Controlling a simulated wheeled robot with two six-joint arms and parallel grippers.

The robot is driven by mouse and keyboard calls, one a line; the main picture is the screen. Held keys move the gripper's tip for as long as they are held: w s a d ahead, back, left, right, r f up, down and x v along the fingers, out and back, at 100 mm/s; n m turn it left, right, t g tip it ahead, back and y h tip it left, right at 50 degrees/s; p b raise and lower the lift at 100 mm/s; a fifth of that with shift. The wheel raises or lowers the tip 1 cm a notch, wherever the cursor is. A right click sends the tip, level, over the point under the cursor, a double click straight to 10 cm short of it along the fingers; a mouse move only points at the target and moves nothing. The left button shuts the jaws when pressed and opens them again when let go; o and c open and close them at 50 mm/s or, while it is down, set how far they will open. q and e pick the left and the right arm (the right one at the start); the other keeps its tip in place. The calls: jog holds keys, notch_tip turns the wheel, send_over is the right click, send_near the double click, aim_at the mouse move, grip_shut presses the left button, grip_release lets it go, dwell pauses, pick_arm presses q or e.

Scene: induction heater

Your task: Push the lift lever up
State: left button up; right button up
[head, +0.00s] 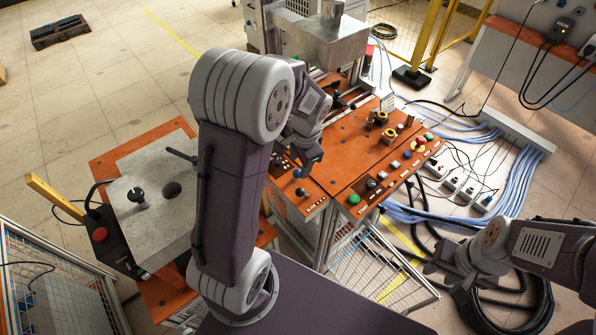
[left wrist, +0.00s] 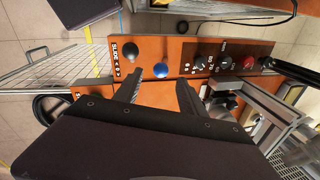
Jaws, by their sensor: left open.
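Two ball-knobbed levers stand on an orange control panel. One has a blue knob (left wrist: 161,70) and the other a black knob (left wrist: 130,52), which sits beside a label reading SLIDE. No lift label is readable, so I cannot tell for certain which lever is the lift lever. My left gripper (left wrist: 157,82) is open and empty, with its fingers at either side of the line to the blue knob. In the head view the left gripper (head: 309,160) is over the panel, close to the blue knob (head: 297,173). My right gripper (head: 440,264) is far right of the panel, its jaws unclear.
The orange panel (head: 345,180) carries several buttons and a red stop button (head: 421,140). A metal housing (head: 325,42) rises behind. A grey block on an orange table (head: 105,168) is at left. Blue cables (head: 415,215) and a wire-mesh cage (head: 385,275) lie to the right.

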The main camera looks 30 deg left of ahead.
aim_at(297, 171)
pick_arm(q)
jog(key=f, duration=0.4)
jog(key=a+f, duration=0.1)
jog(key=f, duration=0.2)
jog(key=shift+w+a, duration=0.1)
jog(key=shift+w, duration=0.3)
grip_shut()
jog(key=shift+w+r, duration=0.1)
dwell(0.7)
